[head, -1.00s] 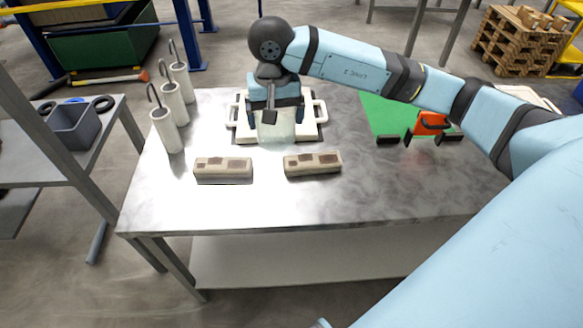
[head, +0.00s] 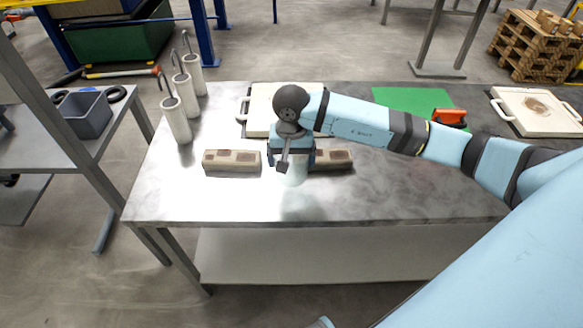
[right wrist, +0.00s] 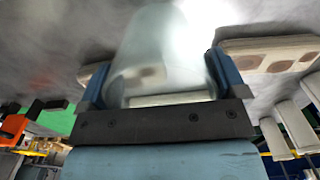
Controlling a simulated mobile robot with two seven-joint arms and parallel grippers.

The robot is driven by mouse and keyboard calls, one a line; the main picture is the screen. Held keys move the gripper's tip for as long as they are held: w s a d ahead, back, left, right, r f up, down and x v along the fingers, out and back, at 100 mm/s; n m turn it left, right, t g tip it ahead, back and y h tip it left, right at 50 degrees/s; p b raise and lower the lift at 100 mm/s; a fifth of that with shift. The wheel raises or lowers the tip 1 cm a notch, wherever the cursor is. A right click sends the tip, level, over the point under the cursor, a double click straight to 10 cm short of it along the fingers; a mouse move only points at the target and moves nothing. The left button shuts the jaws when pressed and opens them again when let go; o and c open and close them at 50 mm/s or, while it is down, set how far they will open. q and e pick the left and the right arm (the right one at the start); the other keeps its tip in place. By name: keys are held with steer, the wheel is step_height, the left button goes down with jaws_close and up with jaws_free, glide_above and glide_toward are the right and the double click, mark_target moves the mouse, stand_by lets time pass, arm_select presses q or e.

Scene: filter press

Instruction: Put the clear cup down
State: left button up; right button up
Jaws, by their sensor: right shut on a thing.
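The clear cup (head: 293,177) is between the fingers of my right gripper (head: 292,163), in front of the right-hand wooden block. In the right wrist view the see-through cup (right wrist: 165,50) fills the gap between the two blue fingers of the right gripper (right wrist: 163,82), which is shut on it. The cup is over the bare front part of the metal table (head: 220,203). I cannot tell whether its base touches the table. The gripper partly hides the cup in the head view. My left gripper does not show.
Two blocks with brown patches, a left one (head: 232,161) and a right one (head: 333,158), lie behind the cup. A white plate with handles (head: 262,105) is farther back. White hooked cylinders (head: 175,120) stand left. A green mat (head: 413,99) and orange tool (head: 450,117) lie right.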

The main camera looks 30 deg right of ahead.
steer(key=shift+f, duration=2.35)
steer(key=o, duration=0.6)
